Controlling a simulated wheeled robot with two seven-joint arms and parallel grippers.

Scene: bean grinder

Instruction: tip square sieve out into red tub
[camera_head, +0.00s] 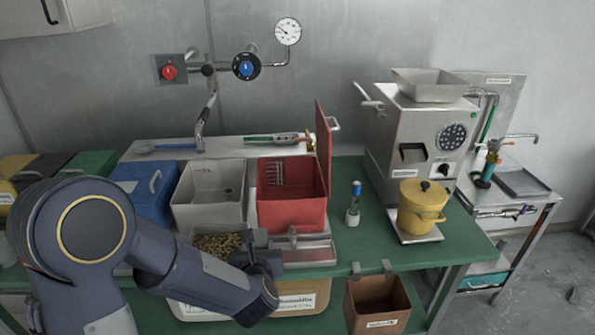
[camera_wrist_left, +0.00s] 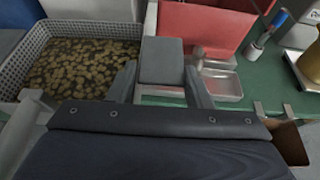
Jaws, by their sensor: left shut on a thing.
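The square sieve is a grey mesh basket with many brown-green beans in it; its mesh wall (camera_wrist_left: 24,60) shows at left in the wrist view. In the head view it is level in front of the white tub, partly hidden by my left arm. My left gripper (camera_head: 262,252) is at the sieve's right side, shut on a grey block-like part (camera_wrist_left: 161,60), which looks like the sieve's handle. The red tub (camera_head: 291,210) stands upright behind and right of the sieve, with a raised red lid or panel (camera_head: 323,140); its front shows in the wrist view (camera_wrist_left: 203,30). My right gripper is out of view.
A white tub (camera_head: 208,200) and a blue bin (camera_head: 140,192) stand left of the red tub. A steel tray (camera_head: 308,252) lies in front of it. A brown box (camera_head: 378,305) hangs at the bench front. A bottle (camera_head: 353,208), yellow pot (camera_head: 421,212) and grinder (camera_head: 415,130) are right.

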